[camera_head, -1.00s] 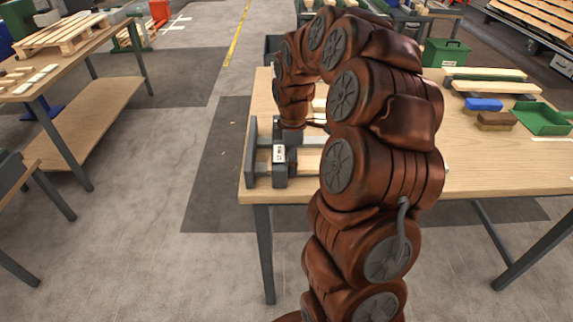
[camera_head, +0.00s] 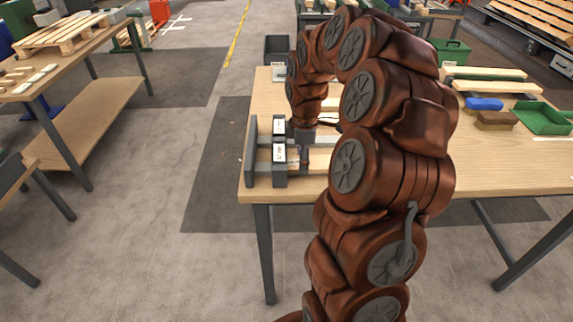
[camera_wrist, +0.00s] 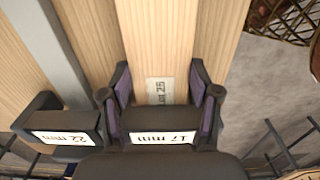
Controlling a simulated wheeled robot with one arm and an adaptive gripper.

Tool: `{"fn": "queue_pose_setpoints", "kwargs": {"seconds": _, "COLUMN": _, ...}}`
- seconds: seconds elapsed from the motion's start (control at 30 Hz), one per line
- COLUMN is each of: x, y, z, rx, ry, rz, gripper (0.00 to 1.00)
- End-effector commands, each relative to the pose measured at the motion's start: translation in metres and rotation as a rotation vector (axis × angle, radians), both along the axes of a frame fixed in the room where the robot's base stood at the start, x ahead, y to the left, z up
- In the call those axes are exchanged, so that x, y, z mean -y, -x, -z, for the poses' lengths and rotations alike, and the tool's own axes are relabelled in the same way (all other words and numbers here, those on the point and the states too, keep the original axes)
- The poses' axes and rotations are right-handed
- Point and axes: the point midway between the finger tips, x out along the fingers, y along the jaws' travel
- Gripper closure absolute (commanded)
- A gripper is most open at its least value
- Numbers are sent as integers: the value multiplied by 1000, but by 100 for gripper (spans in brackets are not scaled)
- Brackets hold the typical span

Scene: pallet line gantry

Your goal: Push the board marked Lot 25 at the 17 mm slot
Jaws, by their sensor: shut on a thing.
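The board marked Lot 25 (camera_wrist: 158,45) is a pale wooden strip in the wrist view, with its white tag close to the dark 17 mm slot block (camera_wrist: 162,122). The block hides the board's end, so I cannot tell how far in it sits. My gripper (camera_wrist: 160,92) has one purple-lined finger on each side of the board and is shut on it. In the head view my gripper (camera_head: 304,152) is low over the table, just right of the nearer labelled block (camera_head: 280,170).
A 22 mm block (camera_wrist: 60,125) stands beside the 17 mm one. The dark gauge frame (camera_head: 251,165) is at the table's left end, close to the front edge. A blue block (camera_head: 484,104), a brown block (camera_head: 497,120) and a green tray (camera_head: 541,120) are far right.

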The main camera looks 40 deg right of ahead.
Motion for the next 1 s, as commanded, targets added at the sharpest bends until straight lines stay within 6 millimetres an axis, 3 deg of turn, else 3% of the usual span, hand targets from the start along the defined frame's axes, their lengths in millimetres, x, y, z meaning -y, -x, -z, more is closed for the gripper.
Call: {"fn": "queue_pose_setpoints", "kwargs": {"seconds": 1.0, "x": 34, "y": 23, "z": 1, "rx": -1, "ry": -1, "rz": 0, "gripper": 78}}
